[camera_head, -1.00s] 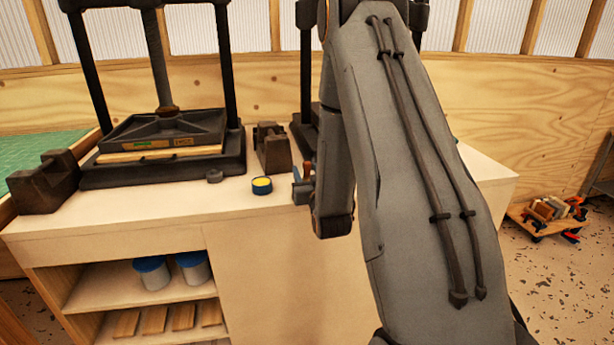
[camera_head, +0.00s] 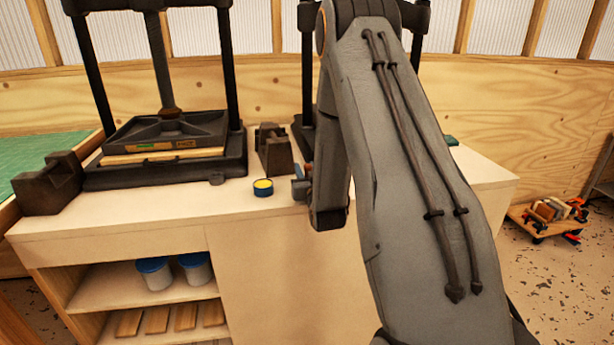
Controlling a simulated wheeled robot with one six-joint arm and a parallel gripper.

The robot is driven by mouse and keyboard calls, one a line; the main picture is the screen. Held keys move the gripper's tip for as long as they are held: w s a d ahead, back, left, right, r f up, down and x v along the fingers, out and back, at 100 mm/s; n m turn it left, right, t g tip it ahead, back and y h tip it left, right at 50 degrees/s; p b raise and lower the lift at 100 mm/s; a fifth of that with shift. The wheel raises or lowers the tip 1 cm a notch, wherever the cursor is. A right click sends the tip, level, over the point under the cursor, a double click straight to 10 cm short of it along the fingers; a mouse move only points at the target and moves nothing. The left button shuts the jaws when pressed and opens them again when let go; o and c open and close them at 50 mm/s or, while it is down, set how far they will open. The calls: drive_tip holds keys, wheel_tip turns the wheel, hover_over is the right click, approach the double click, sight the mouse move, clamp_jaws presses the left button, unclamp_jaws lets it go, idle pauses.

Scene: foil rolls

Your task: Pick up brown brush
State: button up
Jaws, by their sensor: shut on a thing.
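My arm reaches over the bench, and its lower end covers most of my gripper (camera_head: 300,187). A small grey part of the gripper shows just left of the arm's lower end, low over or at the bench top. It is shut on a thin brown piece, which seems to be the brown brush (camera_head: 309,169); only a sliver of it shows. The rest of the brush and the fingertips are hidden. I cannot tell whether the brush touches the bench.
A yellow-topped tin (camera_head: 263,188) stands left of the gripper. A dark metal block (camera_head: 273,150) is behind it. A black press (camera_head: 165,150) stands farther left, another partly behind my arm. The bench front (camera_head: 120,228) is clear. A green item (camera_head: 450,141) lies right of my arm.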

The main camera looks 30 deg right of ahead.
drive_tip(key=shift+r, duration=0.1)
wheel_tip(320, 180, up, 10)
drive_tip(key=b, duration=0.1)
idle(0.5)
idle(1.7)
